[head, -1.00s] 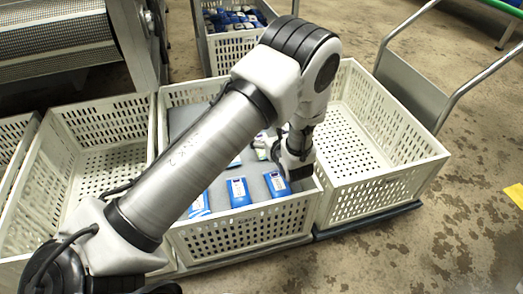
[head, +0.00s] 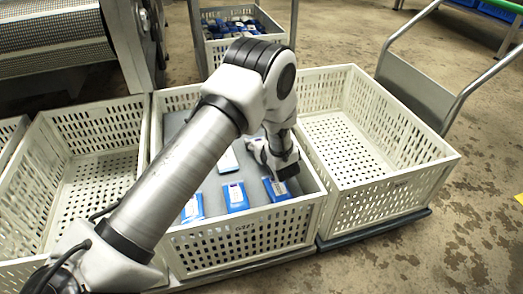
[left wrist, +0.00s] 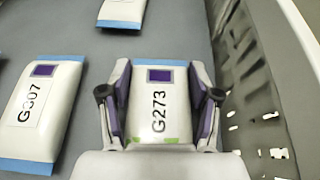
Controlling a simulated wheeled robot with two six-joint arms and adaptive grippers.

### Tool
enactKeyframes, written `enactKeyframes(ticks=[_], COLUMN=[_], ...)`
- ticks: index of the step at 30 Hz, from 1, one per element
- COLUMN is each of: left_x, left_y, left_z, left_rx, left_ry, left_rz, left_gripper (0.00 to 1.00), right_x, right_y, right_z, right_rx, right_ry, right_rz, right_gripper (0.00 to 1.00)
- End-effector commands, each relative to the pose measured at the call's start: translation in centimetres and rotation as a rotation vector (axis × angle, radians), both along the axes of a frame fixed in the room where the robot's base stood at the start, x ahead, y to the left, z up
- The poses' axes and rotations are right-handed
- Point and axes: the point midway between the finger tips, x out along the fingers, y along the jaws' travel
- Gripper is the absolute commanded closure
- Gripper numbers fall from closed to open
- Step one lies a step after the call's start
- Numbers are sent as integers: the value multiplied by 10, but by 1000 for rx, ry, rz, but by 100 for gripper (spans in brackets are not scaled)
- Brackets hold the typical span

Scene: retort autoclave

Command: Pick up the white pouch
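The white pouch marked G273 (left wrist: 158,118), with a blue top edge and a dark purple square, lies on a grey surface in the left wrist view. My left gripper (left wrist: 160,100) has one finger along each side of it. The fingers look spread to about the pouch's width, with little gap, and no firm squeeze shows. In the head view my left gripper (head: 274,163) is low inside the middle crate, near its right wall, and hides this pouch. My right gripper is not in view.
A white pouch marked G307 (left wrist: 40,110) lies to the left, and another pouch (left wrist: 122,12) lies beyond. Several blue-faced pouches (head: 236,195) lie toward the front of the middle crate (head: 245,240). The crate wall (left wrist: 262,90) is close on the right. The right crate (head: 390,195) is empty.

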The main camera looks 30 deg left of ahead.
Motion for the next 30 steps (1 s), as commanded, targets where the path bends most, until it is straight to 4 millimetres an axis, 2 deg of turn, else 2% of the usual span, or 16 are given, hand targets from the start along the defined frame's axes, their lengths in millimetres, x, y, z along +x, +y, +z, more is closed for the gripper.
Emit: enactKeyframes(ticks=[11, 14, 21, 24, 27, 30], left_x=[0, 0, 0, 0, 0, 0], left_y=[0, 0, 0, 0, 0, 0], left_z=[2, 15, 74, 93, 101, 101], left_rx=[-1, -1, -1, -1, -1, -2], left_ry=[1, -1, -1, 0, 1, 1], left_rz=[0, 0, 1, 0, 0, 0], left_gripper=[75, 75, 75, 75, 75, 75], right_x=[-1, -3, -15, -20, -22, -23], right_y=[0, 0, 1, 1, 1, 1], right_z=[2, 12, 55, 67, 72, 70], right_rx=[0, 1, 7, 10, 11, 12], right_ry=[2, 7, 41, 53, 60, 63], right_rz=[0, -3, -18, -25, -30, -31], right_gripper=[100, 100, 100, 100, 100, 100])
